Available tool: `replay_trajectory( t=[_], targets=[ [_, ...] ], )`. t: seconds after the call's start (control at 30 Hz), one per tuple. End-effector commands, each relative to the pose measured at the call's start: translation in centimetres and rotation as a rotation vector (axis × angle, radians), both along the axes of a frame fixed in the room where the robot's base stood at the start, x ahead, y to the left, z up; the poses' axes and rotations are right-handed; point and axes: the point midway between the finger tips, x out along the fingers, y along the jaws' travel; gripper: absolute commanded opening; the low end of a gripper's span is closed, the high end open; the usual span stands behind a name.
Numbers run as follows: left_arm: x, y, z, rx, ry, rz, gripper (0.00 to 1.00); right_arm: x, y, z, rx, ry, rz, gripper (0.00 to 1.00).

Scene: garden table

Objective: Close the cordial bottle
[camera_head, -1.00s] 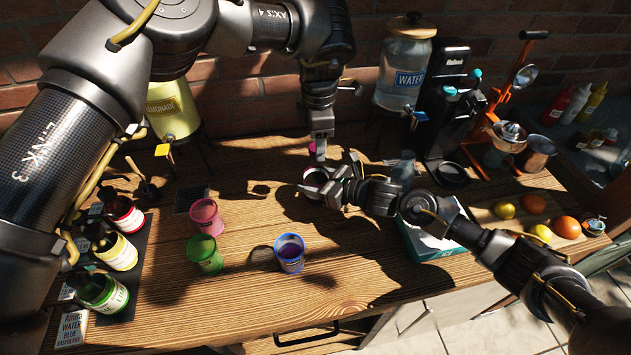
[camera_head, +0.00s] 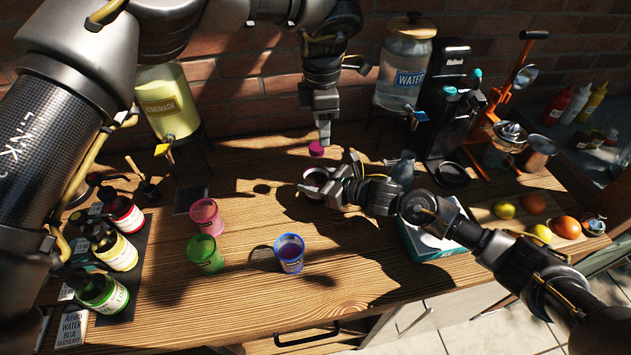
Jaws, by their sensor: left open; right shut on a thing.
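A small magenta cap (camera_head: 316,149) shows just below my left gripper (camera_head: 325,138) in the head view. My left gripper points down with its jaws open, close above the cap; whether they touch I cannot tell. My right gripper (camera_head: 326,188) is shut on a round, pale-rimmed thing (camera_head: 312,178), dark inside, just in front of the cap. I cannot tell whether this is the cordial bottle.
A pink cup (camera_head: 206,216), a green cup (camera_head: 204,253) and a blue cup (camera_head: 290,254) with purple liquid stand on the wooden table (camera_head: 240,295). Lemonade (camera_head: 168,108) and water (camera_head: 405,75) dispensers stand behind. Fruit lies at right. The front middle is clear.

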Motion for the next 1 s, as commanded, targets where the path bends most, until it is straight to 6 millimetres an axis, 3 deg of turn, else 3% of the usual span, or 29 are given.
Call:
replay_trajectory(
  t=[0.17,0.5,0.7,0.83,1.0],
  targets=[
    [0.1,-0.5,1.0,-0.017,0.008,0.300,0.49,0.0,0.0,0.2,0.003,-0.003,0.000,0.00],
    [0.1,0.0,2.7,-0.004,0.030,1.234,0.49,0.0,0.0,0.2,0.003,-0.003,0.000,0.00],
    [0.1,0.7,3.3,0.012,0.025,1.692,0.49,0.0,0.0,0.2,0.003,-0.002,0.000,0.00],
    [0.1,1.0,3.3,0.021,0.016,1.887,0.49,0.0,0.0,0.2,0.003,-0.002,0.000,0.00],
    [0.1,1.1,3.3,0.020,0.013,2.011,0.49,0.0,0.0,0.2,0.003,-0.002,0.000,0.00]
  ],
)
